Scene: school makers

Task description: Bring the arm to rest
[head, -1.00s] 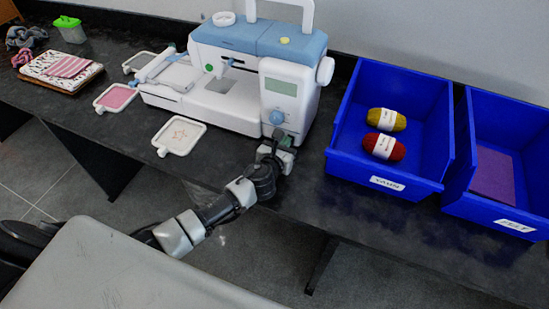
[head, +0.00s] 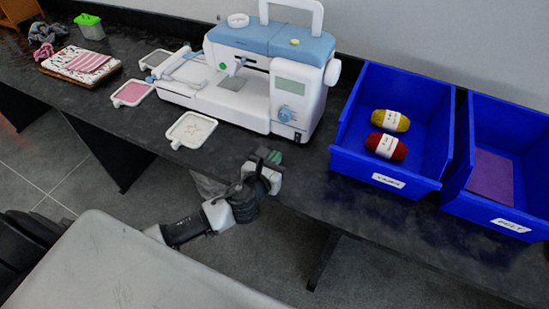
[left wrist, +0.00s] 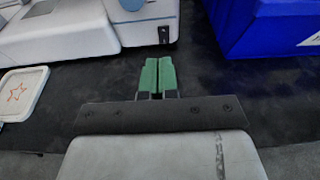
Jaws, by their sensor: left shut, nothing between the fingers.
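My left gripper (head: 270,156) is at the front edge of the dark table, in front of the sewing machine (head: 262,75) and apart from it. Its green fingertips also show in the left wrist view (left wrist: 158,76), side by side and closed with nothing between them. They point toward the lower right end of the machine, where a small dark switch shows. My left arm reaches up from the lower left, past the table's front edge. My right gripper is in neither view now.
A blue yarn bin (head: 432,150) with two yarn balls and a blue felt bin (head: 530,130) stand to the right. Embroidery hoops, one with a star (head: 191,130), lie to the left. Bare dark tabletop (head: 240,148) surrounds the gripper.

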